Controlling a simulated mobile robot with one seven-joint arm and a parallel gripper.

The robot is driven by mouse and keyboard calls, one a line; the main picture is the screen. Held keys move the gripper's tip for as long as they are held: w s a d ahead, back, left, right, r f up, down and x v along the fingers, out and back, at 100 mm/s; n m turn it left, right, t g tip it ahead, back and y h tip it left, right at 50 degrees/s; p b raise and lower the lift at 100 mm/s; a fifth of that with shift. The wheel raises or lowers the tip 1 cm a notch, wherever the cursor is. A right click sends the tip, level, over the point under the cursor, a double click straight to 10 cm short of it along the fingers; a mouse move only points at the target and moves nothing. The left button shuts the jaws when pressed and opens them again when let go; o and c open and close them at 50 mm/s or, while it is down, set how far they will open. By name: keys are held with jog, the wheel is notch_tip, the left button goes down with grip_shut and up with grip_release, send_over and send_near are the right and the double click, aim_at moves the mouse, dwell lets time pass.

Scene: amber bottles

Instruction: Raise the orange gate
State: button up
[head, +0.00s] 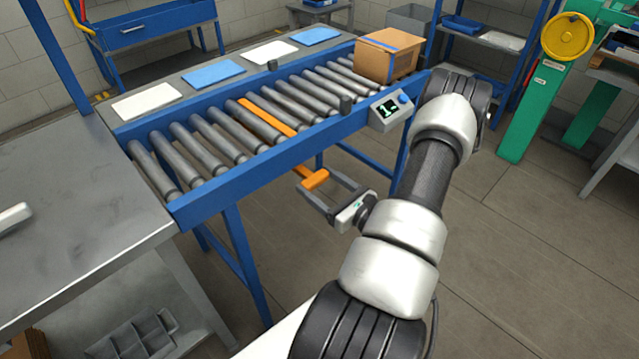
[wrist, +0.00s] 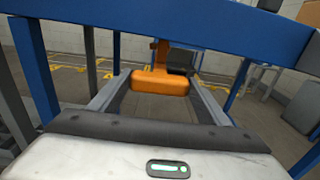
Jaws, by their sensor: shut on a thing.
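The orange gate (head: 268,117) shows in the head view as a thin strip lying between two rollers of the conveyor, about level with their tops. Its orange handle (head: 317,179) sticks out below the near blue side rail. My gripper (head: 314,181) is at this handle, in front of the conveyor and below the rail, with its fingers shut on it. In the wrist view the handle's wide orange grip (wrist: 160,83) sits between the two fingers, with a stem rising behind it. The link between handle and strip is partly hidden by the rail.
A cardboard box (head: 388,55) stands on the rollers at the far right end. A small display (head: 391,108) is fixed to the near rail (head: 250,170), right of the gate. Blue legs stand below the rail. A metal table (head: 70,225) adjoins at left. The floor right of my arm is clear.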

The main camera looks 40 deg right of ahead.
notch_tip(320, 180, up, 5)
jog(key=p, duration=0.3)
jog(key=shift+c, duration=0.3)
jog(key=shift+f, duration=0.15)
jog(key=o, duration=1.5)
jog(key=shift+s, duration=0.15)
jog(key=s, duration=0.5)
jog(key=s+d+p, duration=0.1)
jog(key=s, duration=1.1)
jog(key=shift+d, duration=0.2)
